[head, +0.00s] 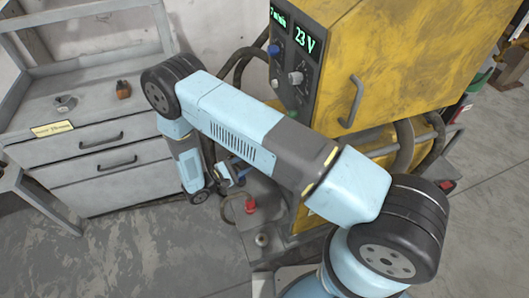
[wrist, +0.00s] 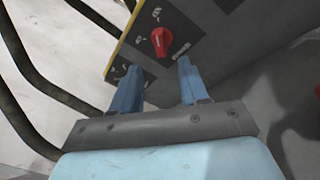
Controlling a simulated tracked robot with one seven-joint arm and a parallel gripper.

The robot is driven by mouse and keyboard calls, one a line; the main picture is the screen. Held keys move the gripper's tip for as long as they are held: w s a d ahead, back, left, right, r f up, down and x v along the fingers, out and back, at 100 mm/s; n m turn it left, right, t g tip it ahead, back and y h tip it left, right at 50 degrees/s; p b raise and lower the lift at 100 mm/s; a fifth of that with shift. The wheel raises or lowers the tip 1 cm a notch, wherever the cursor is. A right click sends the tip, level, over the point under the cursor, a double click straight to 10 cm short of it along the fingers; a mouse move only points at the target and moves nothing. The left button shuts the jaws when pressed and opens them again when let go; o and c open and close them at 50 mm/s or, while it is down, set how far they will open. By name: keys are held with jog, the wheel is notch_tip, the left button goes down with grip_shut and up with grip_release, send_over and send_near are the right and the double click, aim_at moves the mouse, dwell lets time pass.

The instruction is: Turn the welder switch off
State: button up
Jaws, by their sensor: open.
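The welder (head: 405,55) is a worn yellow cabinet with a dark front panel (head: 295,50) and a lit green 23 V display. In the wrist view a red rotary switch (wrist: 160,41) sits on a dark label plate (wrist: 185,30) with white markings. I cannot read its setting. My gripper (wrist: 158,66) is open, with its two blue fingers apart and nothing between them. The switch appears just beyond the fingertips, between them in the picture; I see no contact. In the head view my gripper (head: 232,175) is low beside the welder, and the switch is not visible there.
Thick dark hoses (wrist: 40,75) run close at the left of the wrist view. A blue knob (head: 274,48) and a grey knob (head: 296,78) are on the upper panel. A red-topped part (head: 250,205) stands below my gripper. A grey drawer cabinet (head: 90,140) is at left.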

jog(key=x, duration=0.9)
jog(key=shift+w+d, duration=0.1)
jog(key=shift+w, duration=0.05)
grip_shut()
